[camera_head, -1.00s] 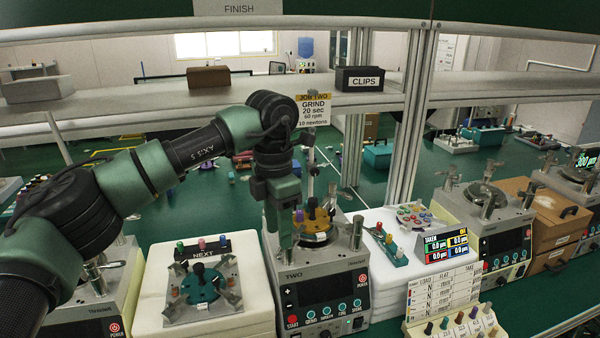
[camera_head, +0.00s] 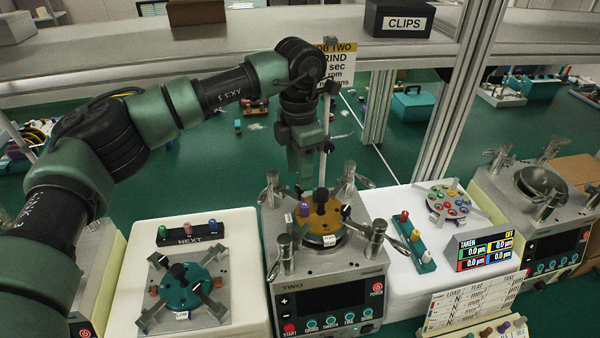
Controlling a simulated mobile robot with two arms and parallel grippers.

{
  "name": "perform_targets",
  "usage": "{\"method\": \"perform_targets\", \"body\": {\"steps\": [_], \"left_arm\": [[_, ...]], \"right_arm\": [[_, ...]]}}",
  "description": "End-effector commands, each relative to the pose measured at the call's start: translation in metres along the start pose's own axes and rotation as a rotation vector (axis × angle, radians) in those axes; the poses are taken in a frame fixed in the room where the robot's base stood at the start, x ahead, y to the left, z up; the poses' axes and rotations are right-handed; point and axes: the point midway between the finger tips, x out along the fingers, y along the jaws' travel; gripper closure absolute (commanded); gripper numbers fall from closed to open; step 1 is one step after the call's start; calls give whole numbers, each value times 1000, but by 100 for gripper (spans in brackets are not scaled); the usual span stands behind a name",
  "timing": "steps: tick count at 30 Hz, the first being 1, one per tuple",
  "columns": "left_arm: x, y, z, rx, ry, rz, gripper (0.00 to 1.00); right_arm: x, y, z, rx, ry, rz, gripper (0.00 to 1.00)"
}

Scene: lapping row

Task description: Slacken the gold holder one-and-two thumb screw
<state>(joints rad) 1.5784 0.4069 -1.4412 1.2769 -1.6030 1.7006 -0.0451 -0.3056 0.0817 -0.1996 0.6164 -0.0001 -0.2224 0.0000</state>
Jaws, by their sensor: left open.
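The gold holder (camera_head: 322,224) sits on the lapping machine marked TWO (camera_head: 332,268). It has a black centre knob (camera_head: 320,196) and a purple peg (camera_head: 304,209) at its left; a white tag hangs at its front. Which screw is the one-and-two thumb screw cannot be read. My left gripper (camera_head: 304,186) points down, open, just behind and above the purple peg, and appears empty. Its fingertips are small and dark, and contact with the holder cannot be made out. My right gripper is not in view.
Upright metal clamps (camera_head: 286,251) ring the holder closely. A thin pole (camera_head: 325,135) stands just right of my left gripper. A teal holder (camera_head: 184,287) lies on the white block (camera_head: 245,262) at the left. A teal rack (camera_head: 418,246) of coloured pegs stands at the right.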

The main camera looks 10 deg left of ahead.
Motion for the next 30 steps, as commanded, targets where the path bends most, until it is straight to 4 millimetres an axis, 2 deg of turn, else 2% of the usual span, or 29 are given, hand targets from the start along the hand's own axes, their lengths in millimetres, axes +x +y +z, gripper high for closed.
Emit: {"method": "perform_targets", "body": {"steps": [1,7,17,21,30], "left_arm": [[6,-1,-1,0,2,-3,59],[28,0,0,0,0,-1,59],[34,0,0,0,-1,0,59],[34,0,0,0,-1,0,98],[34,0,0,-13,-2,0,100]], "right_arm": [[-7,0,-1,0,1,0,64],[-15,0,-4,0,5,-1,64],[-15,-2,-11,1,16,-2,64],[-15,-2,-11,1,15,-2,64],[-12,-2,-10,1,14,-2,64]]}}
